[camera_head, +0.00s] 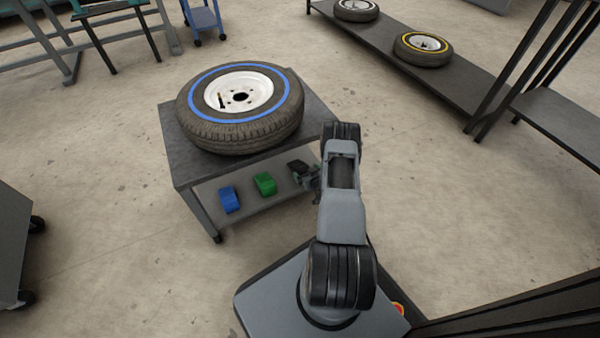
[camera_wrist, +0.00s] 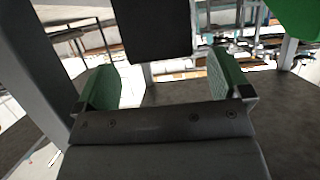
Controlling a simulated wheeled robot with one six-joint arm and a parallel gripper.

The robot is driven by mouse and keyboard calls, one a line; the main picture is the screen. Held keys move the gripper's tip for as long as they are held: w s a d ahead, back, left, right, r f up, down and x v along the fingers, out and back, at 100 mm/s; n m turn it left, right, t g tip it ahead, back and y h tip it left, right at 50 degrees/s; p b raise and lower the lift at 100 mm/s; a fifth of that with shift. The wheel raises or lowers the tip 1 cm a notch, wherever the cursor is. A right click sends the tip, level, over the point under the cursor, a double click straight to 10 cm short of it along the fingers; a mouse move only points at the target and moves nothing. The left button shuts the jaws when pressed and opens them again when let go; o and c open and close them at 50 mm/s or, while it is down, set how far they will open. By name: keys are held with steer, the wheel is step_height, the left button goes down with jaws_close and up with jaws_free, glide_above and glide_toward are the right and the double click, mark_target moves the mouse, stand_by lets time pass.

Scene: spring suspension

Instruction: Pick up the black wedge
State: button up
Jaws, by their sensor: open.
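The black wedge (camera_head: 298,166) is on the lower shelf of the cart, at the right end of a row with a green wedge (camera_head: 264,184) and a blue wedge (camera_head: 228,199). My gripper (camera_head: 311,176) reaches in from the right, right beside the black wedge, and partly hides it. In the wrist view my gripper (camera_wrist: 164,80) is open, with green-padded fingers apart and nothing between them. The black wedge (camera_wrist: 151,28) shows at top centre, beyond the gap between the fingers. The green wedge (camera_wrist: 301,17) shows at top right.
A tire with a blue stripe and white rim (camera_head: 240,108) lies on the cart's top (camera_head: 182,163), above the shelf (camera_head: 247,205). A dark bench (camera_head: 461,88) with more tires stands at the back right. Open floor lies left of the cart.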

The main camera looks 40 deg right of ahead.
mark_target(303, 168)
steer(key=b+x, duration=0.2)
steer(key=x, duration=0.1)
steer(key=shift+w+f+b, duration=0.3)
steer(key=shift+w+b, duration=0.05)
steer(key=shift+w+d+f+b, duration=0.15)
steer(key=shift+w+b, duration=0.15)
steer(key=shift+w, duration=0.4)
steer(key=shift+c, duration=0.4)
steer(key=c, duration=1.1)
steer(key=shift+c, duration=0.5)
